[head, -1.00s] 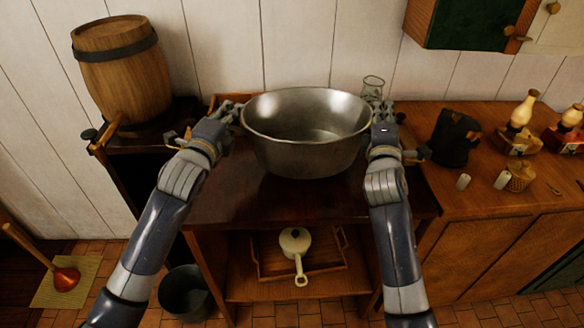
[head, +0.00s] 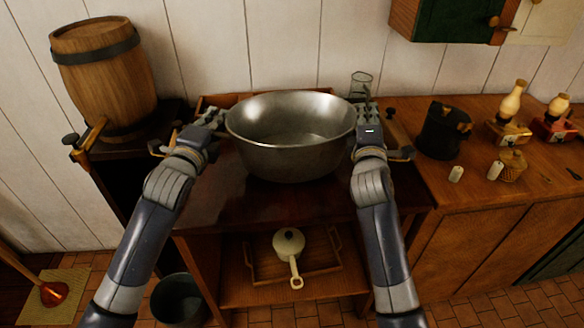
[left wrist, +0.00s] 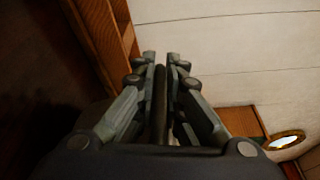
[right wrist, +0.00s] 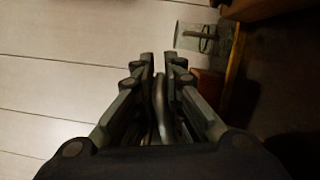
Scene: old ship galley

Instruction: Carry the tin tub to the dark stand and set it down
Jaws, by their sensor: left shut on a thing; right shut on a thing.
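The tin tub (head: 290,160) is a wide grey metal basin, upright and empty, in the middle of the head view. It is over the dark stand (head: 235,195), a dark-topped wooden unit with a lower shelf; I cannot tell whether its base touches the top. My left gripper (head: 213,118) is shut on the tub's left side, and its fingers also show closed in the left wrist view (left wrist: 162,75). My right gripper (head: 366,110) is shut on the tub's right side, closed on a thin edge in the right wrist view (right wrist: 160,75).
A wooden barrel (head: 105,75) with a tap stands at the left. A glass jar (head: 360,84) is behind the tub. A dark pot (head: 444,130) and oil lamps (head: 512,110) stand on the right counter. A white pan (head: 289,243) lies on the lower shelf; a bucket (head: 180,300) is on the floor.

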